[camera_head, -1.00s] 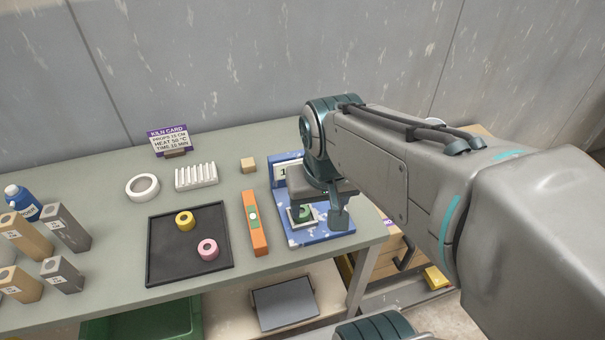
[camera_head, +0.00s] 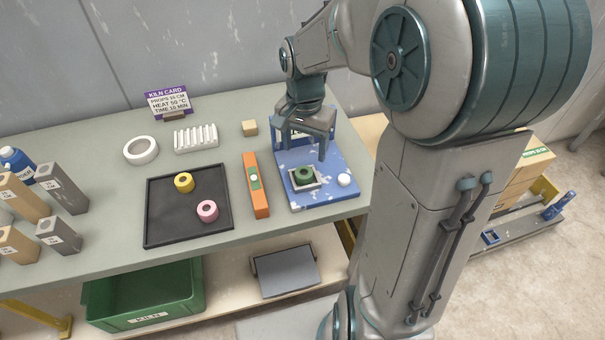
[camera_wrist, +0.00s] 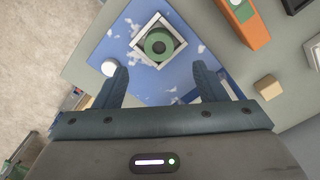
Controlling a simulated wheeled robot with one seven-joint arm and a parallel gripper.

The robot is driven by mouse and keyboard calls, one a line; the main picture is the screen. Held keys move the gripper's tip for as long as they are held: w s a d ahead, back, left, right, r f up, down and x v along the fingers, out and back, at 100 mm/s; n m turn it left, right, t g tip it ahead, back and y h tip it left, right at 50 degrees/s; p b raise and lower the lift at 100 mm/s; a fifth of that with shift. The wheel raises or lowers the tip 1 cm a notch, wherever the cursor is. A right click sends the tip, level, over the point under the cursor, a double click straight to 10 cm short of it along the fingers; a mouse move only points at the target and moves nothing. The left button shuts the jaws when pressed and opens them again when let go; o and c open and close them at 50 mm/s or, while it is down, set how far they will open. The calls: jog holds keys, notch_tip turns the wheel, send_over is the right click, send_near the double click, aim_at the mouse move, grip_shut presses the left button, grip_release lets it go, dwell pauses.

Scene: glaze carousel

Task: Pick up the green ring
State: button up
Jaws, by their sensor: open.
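The green ring (camera_head: 304,175) lies in a small square white-edged holder (camera_head: 291,186) on a blue cloud-patterned board (camera_head: 330,190). In the wrist view the green ring (camera_wrist: 158,44) lies beyond the fingertips, with its dark centre hole showing. My gripper (camera_head: 304,148) is open and empty, above the back part of the board. In the wrist view the two fingers of my gripper (camera_wrist: 160,77) stand wide apart, and the ring is ahead of the gap between them, not touching either finger.
A white ball (camera_head: 344,180) sits right of the holder on the board. An orange level (camera_head: 257,190) lies left of the board. A black tray (camera_head: 160,215) holds a yellow ring (camera_head: 184,182) and a pink ring (camera_head: 207,211). A wooden cube (camera_head: 250,128) stands behind.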

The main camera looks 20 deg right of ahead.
aim_at(304, 172)
jog(key=shift+s+a+f, duration=0.1)
jog(key=shift+f, duration=1.7)
jog(key=shift+s+a+f, duration=0.1)
jog(key=shift+f, duration=1.65)
jog(key=c, duration=1.1)
